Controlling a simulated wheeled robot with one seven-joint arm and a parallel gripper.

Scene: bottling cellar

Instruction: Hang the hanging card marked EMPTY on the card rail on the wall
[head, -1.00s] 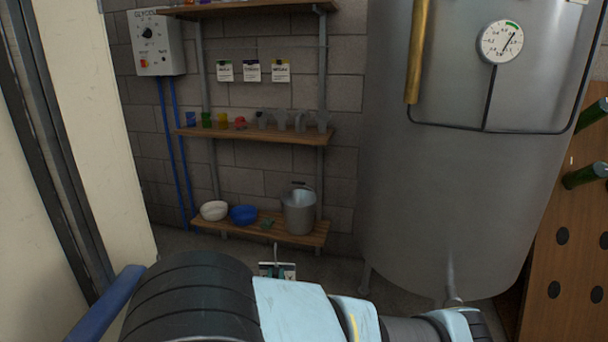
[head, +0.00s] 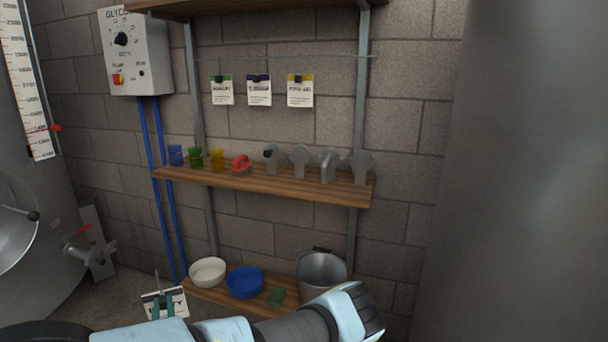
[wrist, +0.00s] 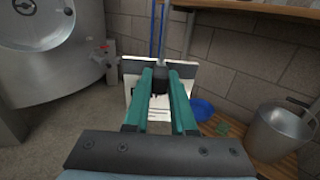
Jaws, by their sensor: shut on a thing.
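My gripper (head: 163,308) is low at the left of the head view, its teal fingers shut on a white card (head: 178,297) with a dark band. The card's lettering is partly covered; its end looks like "TY". In the wrist view the card (wrist: 131,68) sits between the fingertips of my gripper (wrist: 160,84), with a thin hook rising above it. The card rail (head: 325,56) is a thin wire on the wall between the shelf posts. Cards with green (head: 222,92), purple (head: 259,92) and yellow (head: 300,92) tops hang from it. The rail's right part is bare.
A middle shelf (head: 270,187) with cups and grey fittings lies below the rail. The lower shelf holds a white bowl (head: 207,271), blue bowl (head: 245,281) and bucket (head: 322,274). A control box (head: 135,50) is at left; a steel tank (head: 520,180) fills the right.

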